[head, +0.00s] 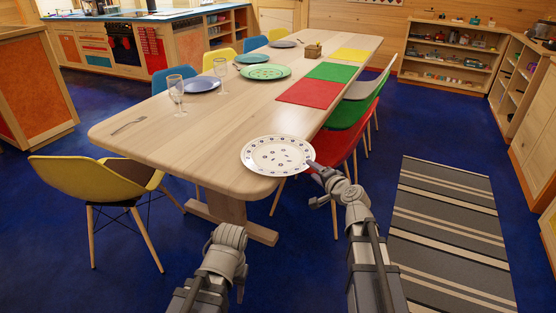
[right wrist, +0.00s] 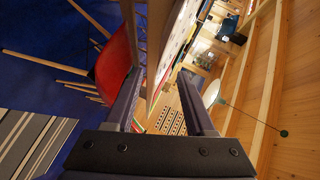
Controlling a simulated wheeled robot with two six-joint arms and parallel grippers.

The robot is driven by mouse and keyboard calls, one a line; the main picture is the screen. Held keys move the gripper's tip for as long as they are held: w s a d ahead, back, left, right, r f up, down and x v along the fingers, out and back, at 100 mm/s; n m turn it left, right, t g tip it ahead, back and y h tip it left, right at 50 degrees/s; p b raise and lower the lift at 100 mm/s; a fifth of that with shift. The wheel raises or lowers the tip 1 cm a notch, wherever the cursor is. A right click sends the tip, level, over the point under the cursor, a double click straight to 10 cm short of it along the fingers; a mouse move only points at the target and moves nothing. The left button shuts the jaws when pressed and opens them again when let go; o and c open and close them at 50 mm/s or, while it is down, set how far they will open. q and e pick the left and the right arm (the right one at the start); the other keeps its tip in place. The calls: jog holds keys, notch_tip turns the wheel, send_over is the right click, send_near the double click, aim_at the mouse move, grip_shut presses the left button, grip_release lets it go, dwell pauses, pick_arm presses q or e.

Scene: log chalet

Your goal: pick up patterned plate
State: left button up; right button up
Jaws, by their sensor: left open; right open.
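The patterned plate (head: 278,155) is white with small dark marks around its rim and in its middle. It is at the near right end of the wooden table (head: 205,140), and its right part reaches past the table edge. My right gripper (head: 311,166) is at the plate's right rim. In the right wrist view the plate (right wrist: 176,38) shows edge-on between the two open fingers (right wrist: 160,100), with no clear contact on both sides. My left arm shows low in the head view, bent at a joint; its gripper fingers are hidden.
A green patterned plate (head: 265,72), a blue plate (head: 201,84), glasses and a fork (head: 128,124) are on the table. Red (head: 309,93), green and yellow mats lie along its right side. A red chair (head: 338,150) stands close by. A striped rug (head: 450,235) lies right.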

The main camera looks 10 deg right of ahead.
aim_at(304, 162)
jog(key=shift+b+x, duration=1)
jog(key=shift+x, duration=2.95)
jog(key=shift+s, duration=0.1)
jog(key=shift+c, duration=0.3)
grip_shut()
